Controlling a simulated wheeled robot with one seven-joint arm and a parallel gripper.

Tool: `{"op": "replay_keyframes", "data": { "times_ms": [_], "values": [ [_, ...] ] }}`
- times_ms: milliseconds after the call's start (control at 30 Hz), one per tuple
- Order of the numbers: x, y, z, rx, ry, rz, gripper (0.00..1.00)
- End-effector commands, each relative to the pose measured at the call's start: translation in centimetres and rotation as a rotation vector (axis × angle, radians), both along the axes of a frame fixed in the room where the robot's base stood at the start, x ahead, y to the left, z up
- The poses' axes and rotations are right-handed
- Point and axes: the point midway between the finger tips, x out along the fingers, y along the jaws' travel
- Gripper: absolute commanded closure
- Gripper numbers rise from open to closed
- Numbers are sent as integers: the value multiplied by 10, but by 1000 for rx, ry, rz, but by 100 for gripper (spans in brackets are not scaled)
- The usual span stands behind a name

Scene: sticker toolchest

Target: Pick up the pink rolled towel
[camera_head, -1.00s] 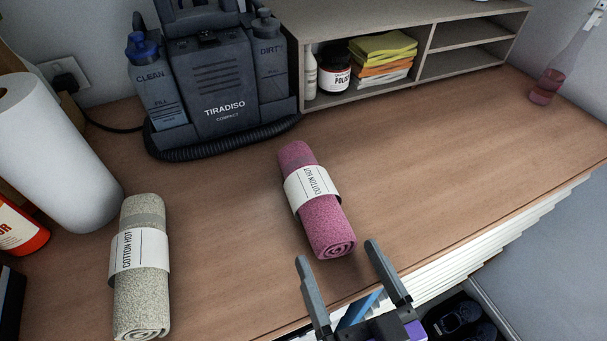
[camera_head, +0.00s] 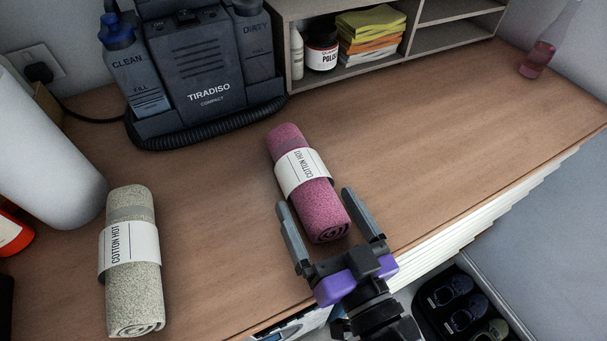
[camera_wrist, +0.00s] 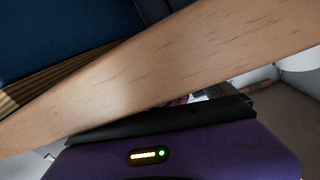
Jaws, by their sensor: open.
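The pink rolled towel (camera_head: 318,207) lies on the wooden worktop, with a white "COTTON HOT" paper band around its middle. My gripper (camera_head: 318,212) is open, with one finger at each side of the towel's near end in the head view. I cannot tell how high the fingers are above the worktop or whether they touch the towel. In the wrist view, the purple gripper body and a dark finger fill the bottom; only a small bit of pink shows behind them.
A beige rolled towel (camera_head: 133,291) lies to the left, beside a white paper roll (camera_head: 45,165). A dark cleaning machine (camera_head: 205,75) and a shelf unit (camera_head: 412,50) stand behind. A pink-liquid bottle (camera_head: 543,55) is at the far right. The worktop right of the pink towel is clear.

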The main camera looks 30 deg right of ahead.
Motion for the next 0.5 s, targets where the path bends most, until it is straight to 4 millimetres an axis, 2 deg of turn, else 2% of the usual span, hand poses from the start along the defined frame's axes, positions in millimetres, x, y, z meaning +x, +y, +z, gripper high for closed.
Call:
{"op": "replay_keyframes", "data": {
  "times_ms": [33, 200, 500],
  "values": [
    [8, 0, 10, -1, -2, 1, 6],
    [24, -2, 6, 1, -1, 1, 6],
    [28, -3, 3, 1, 0, -1, 6]
  ]
}}
